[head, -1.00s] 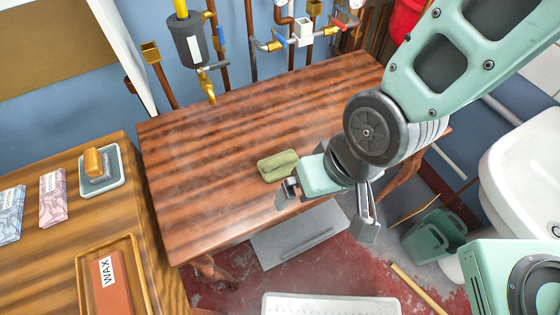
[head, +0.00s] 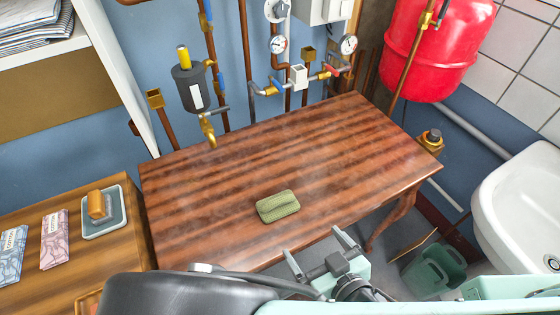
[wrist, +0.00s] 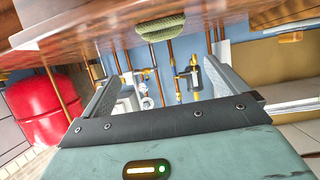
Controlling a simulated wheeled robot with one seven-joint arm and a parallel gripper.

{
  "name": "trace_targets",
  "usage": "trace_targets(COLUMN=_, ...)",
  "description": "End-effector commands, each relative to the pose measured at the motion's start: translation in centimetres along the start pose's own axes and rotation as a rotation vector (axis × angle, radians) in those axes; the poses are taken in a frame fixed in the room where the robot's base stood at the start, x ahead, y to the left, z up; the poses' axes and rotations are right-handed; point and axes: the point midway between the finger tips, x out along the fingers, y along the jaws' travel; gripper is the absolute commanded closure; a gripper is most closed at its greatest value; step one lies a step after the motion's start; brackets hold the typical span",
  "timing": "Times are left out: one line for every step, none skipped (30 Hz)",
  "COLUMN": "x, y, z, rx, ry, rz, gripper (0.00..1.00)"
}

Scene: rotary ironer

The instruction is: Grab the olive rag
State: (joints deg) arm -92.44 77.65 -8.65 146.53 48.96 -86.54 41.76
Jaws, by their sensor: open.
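The olive rag (head: 278,206) is a folded, textured green pad. It lies flat on the striped brown wooden table (head: 200,190), near the front edge. In the wrist view the rag (wrist: 160,27) shows at the top, on the table's edge, with the scene upside down. My gripper (head: 318,252) is at the table's front edge, below and to the right of the rag in the head view. Its two fingers are spread wide with nothing between them. In the wrist view the rag lies beyond the gap between my fingers (wrist: 163,85), apart from them.
Pipes with a brass tap (head: 208,130) and gauges run along the wall behind the table. A side counter (head: 70,275) stands at left. The tabletop around the rag is clear.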

Motion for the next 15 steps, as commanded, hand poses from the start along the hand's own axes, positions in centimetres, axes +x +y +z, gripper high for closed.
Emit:
trace_targets(x=0.5, y=-0.1, z=0.2, rx=-0.001, ry=0.005, rz=-0.003, gripper=0.02)
trace_targets(x=0.8, y=-0.1, z=0.3, rx=0.000, ry=0.006, rz=-0.003, gripper=0.02)
trace_targets(x=1.3, y=-0.1, z=0.4, rx=0.001, ry=0.007, rz=-0.002, gripper=0.02)
trace_targets(x=1.7, y=-0.1, z=0.5, rx=0.002, ry=0.007, rz=-0.002, gripper=0.02)
trace_targets(x=2.1, y=-0.1, z=0.5, rx=0.001, ry=0.007, rz=-0.002, gripper=0.02)
trace_targets(x=2.7, y=0.0, z=0.6, rx=0.002, ry=0.006, rz=-0.001, gripper=0.02)
trace_targets(x=3.4, y=-0.1, z=0.5, rx=0.003, ry=0.007, rz=-0.001, gripper=0.02)
trace_targets(x=4.1, y=-0.1, z=0.5, rx=0.003, ry=0.007, rz=-0.001, gripper=0.02)
trace_targets(x=4.9, y=0.0, z=0.5, rx=0.003, ry=0.007, rz=0.000, gripper=0.02)
trace_targets(x=5.5, y=-0.1, z=0.4, rx=0.002, ry=0.006, rz=-0.001, gripper=0.02)
trace_targets(x=6.0, y=-0.1, z=0.2, rx=0.002, ry=0.006, rz=0.000, gripper=0.02)
trace_targets(x=6.8, y=-0.1, z=0.1, rx=0.001, ry=0.004, rz=-0.001, gripper=0.02)
trace_targets(x=7.5, y=-0.1, z=0.1, rx=0.000, ry=0.005, rz=-0.001, gripper=0.02)
trace_targets(x=8.1, y=-0.1, z=0.1, rx=0.000, ry=0.004, rz=-0.002, gripper=0.02)
trace_targets(x=8.9, y=-0.1, z=0.1, rx=0.001, ry=0.004, rz=-0.001, gripper=0.02)
